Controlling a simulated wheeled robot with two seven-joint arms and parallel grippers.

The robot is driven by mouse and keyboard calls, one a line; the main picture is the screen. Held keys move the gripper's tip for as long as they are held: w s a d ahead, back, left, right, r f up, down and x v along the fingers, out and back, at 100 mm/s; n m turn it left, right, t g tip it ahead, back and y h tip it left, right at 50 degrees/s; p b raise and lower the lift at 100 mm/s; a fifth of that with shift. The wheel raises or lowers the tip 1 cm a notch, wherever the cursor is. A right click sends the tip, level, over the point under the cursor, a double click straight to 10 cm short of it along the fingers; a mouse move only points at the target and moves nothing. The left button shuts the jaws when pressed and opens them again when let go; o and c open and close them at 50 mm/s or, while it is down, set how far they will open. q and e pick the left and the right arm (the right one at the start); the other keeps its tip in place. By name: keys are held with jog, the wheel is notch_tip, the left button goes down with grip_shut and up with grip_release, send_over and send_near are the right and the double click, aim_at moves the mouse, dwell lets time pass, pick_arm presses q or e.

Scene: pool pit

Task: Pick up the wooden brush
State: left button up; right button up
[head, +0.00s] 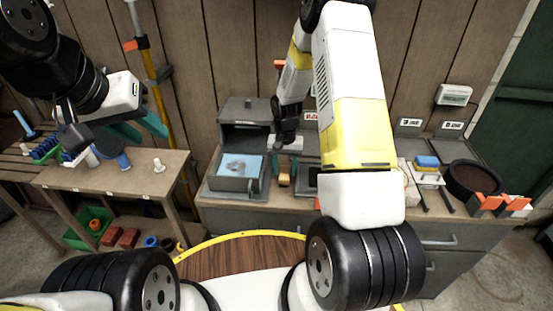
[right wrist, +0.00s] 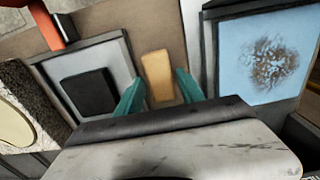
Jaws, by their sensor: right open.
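The wooden brush (right wrist: 157,68) shows in the right wrist view as a tan block with rounded corners, lying on the brown bench top. In the head view the brush (head: 284,179) is a small orange-brown piece right of the blue-surfaced tray. My right gripper (right wrist: 160,80) is open, with its teal fingers on either side of the brush's near part. In the head view my right gripper (head: 284,164) is just above the brush. My left gripper (head: 138,129) is open and empty above the left table.
The grey tray with a stained blue surface (right wrist: 265,50) lies right of the brush in the wrist view. A grey-framed black pad (right wrist: 88,92) lies left of it. A dark round pan (head: 474,180) and orange-handled tools (head: 490,202) stand at the bench's right. The left table (head: 130,180) holds small items.

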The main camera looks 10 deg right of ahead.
notch_tip(320, 180, down, 2)
jog(key=shift+f, duration=0.15)
grip_shut()
dwell(0.3)
jog(key=shift+r, duration=0.75)
notch_tip(320, 180, up, 2)
jog(key=shift+r, duration=0.15)
jog(key=s+r, duration=0.1)
jog(key=s, duration=1.5)
jog(key=shift+a+r, duration=0.15)
